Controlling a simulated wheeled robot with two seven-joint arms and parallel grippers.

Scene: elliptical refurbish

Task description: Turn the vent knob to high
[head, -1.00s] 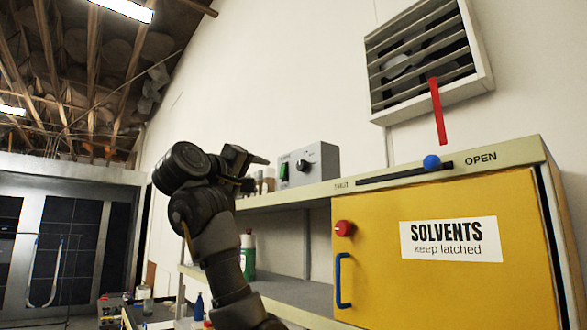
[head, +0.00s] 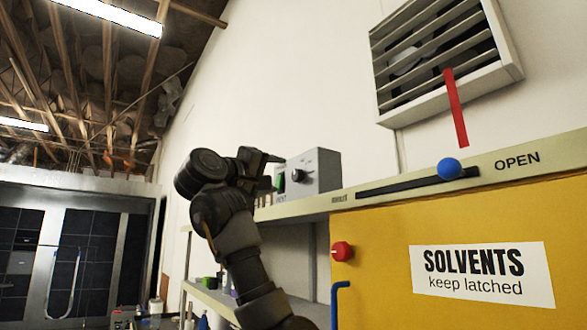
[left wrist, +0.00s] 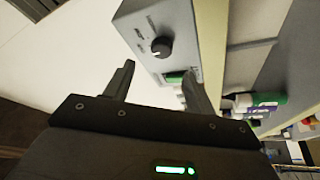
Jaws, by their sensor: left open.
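The vent knob (head: 298,175) is a small black round knob on the front of a grey control box (head: 325,172), which stands on the shelf top. My left gripper (head: 270,172) is open and empty, close in front of the box's left part and apart from the knob. Its two fingers (left wrist: 158,75) point toward the box. My right gripper is not in view.
A louvred vent (head: 440,60) with a red strip hangs on the wall above. A yellow solvents cabinet (head: 380,260) with a red knob and blue handle fills the right. A blue ball slider (head: 449,168) is by OPEN. Bottles (left wrist: 255,103) stand on the shelf below.

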